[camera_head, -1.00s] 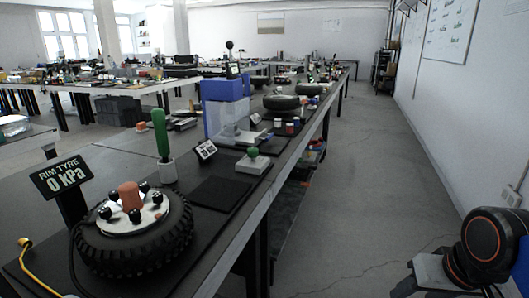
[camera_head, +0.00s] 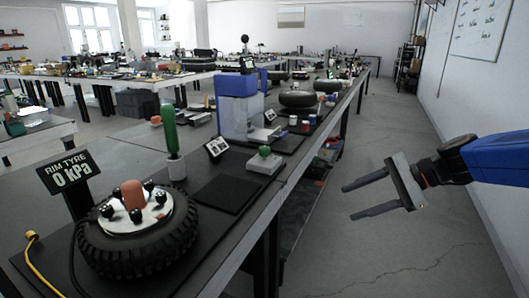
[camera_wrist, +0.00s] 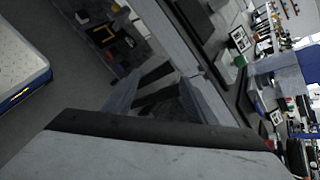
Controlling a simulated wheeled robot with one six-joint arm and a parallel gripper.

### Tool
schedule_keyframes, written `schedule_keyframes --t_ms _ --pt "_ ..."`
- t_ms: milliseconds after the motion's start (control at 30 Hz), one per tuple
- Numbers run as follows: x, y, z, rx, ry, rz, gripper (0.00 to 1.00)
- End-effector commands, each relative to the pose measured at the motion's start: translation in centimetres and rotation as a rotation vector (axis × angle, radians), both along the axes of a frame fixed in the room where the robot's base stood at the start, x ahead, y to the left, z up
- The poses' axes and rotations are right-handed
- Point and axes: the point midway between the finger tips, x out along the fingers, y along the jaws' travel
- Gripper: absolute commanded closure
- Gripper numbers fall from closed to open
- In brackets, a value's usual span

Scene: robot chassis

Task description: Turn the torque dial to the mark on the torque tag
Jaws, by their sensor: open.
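A green-handled tool (camera_head: 169,130) stands upright in a white cup-like holder (camera_head: 176,168) on the near bench. A small tilted tag with dark markings on white (camera_head: 216,146) stands to its right; its writing is too small to read. I cannot make out a torque dial or its mark for sure. My gripper (camera_head: 349,202) is open and empty, with its two fingers pointing left over the aisle, to the right of the bench and apart from everything on it. In the wrist view the open fingers (camera_wrist: 160,88) show, with a tilted bench edge beyond.
A tyre (camera_head: 140,245) with a rim plate, black knobs and a red-orange cylinder lies at the near left, beside a "RIM TYRE 0 kPa" sign (camera_head: 68,172). A black mat (camera_head: 228,194), a green-knobbed box (camera_head: 264,163) and a blue-topped container (camera_head: 237,85) stand farther along. The aisle floor (camera_head: 350,262) is clear.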

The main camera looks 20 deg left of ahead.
Motion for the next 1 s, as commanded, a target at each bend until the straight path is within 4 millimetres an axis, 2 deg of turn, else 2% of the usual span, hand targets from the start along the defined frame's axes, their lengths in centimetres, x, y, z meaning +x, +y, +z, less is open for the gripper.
schedule_keyframes --t_ms 100,400,600,800,1000 --pt "3.4 3.1 0.4 0.099 0.120 -0.043 0.49" --pt "11.9 10.3 1.0 0.342 0.423 -0.140 0.49" --pt "16.6 13.6 0.7 0.471 0.591 -0.185 0.49" --pt "19.1 15.2 0.4 0.538 0.677 -0.206 0.49" --pt "19.4 16.4 0.4 0.550 0.693 -0.208 0.49"
